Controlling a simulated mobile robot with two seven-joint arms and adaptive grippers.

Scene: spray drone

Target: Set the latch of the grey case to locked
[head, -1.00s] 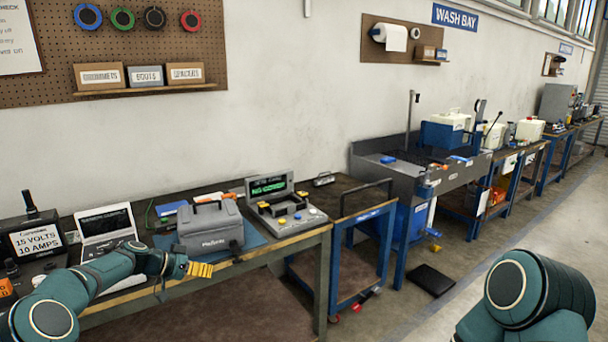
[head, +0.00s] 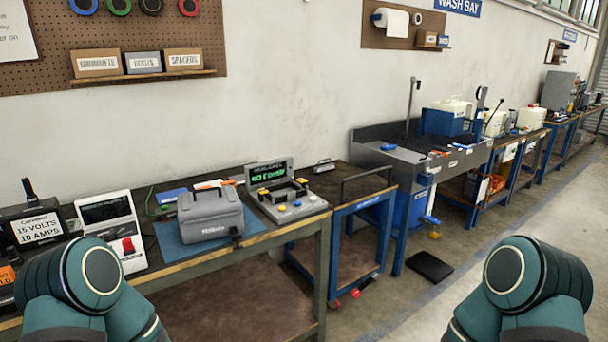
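The grey case (head: 211,214) sits closed on a blue mat (head: 178,247) on the workbench, left of centre in the head view. A small dark part, which may be its latch, shows at the lower right of its front (head: 236,234). It is too small to tell how it is set. Both my arms are folded low at the left and right bottom of the view, and neither gripper shows. No gripper is at the case.
A tester with a green-lit screen (head: 269,175) stands right of the case. A white device with a red switch (head: 111,221) and a power supply (head: 36,228) stand to its left. A cart (head: 362,245) adjoins the bench's right end.

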